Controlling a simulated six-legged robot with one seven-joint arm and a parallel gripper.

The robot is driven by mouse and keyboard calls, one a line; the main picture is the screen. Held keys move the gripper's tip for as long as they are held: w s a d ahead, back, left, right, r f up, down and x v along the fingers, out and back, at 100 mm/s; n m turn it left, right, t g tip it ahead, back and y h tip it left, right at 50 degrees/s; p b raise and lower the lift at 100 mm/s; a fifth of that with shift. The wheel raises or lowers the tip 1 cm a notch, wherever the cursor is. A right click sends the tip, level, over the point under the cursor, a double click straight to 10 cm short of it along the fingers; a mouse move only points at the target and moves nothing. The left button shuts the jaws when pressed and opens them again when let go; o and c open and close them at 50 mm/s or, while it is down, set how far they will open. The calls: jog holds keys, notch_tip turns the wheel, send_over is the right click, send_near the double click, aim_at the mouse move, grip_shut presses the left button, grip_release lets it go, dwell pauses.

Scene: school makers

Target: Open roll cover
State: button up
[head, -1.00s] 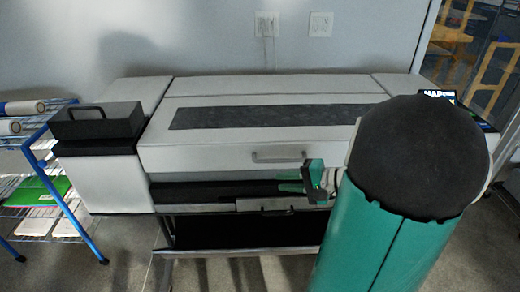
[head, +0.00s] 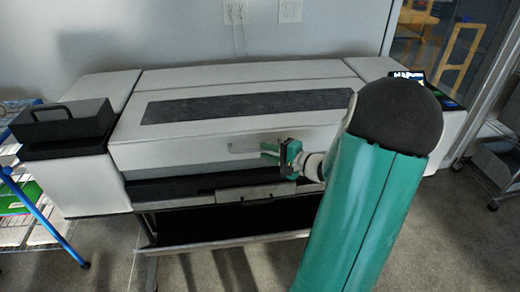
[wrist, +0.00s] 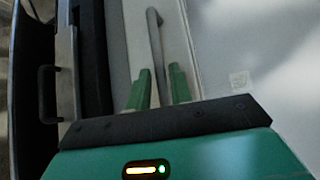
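The roll cover (head: 215,149) is the white front panel of a large-format printer, and it looks closed. Its grey bar handle (head: 240,147) runs along the lower part of the panel. My gripper (head: 268,152) is at the right end of this handle. In the wrist view the two green fingers (wrist: 158,88) stand apart, and the handle (wrist: 156,45) reaches down between them. I cannot tell whether either finger touches it; the handle's near end is hidden low between the fingers.
A black box with a handle (head: 62,121) sits on the printer's left end. A blue-framed wire rack (head: 45,212) stands at the left. A second, dark handle (wrist: 47,92) is on the lower tray. Grey floor (head: 205,270) is open in front.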

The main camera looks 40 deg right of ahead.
aim_at(263, 150)
jog(key=shift+x, duration=1.65)
grip_shut()
jog(key=shift+r, duration=0.15)
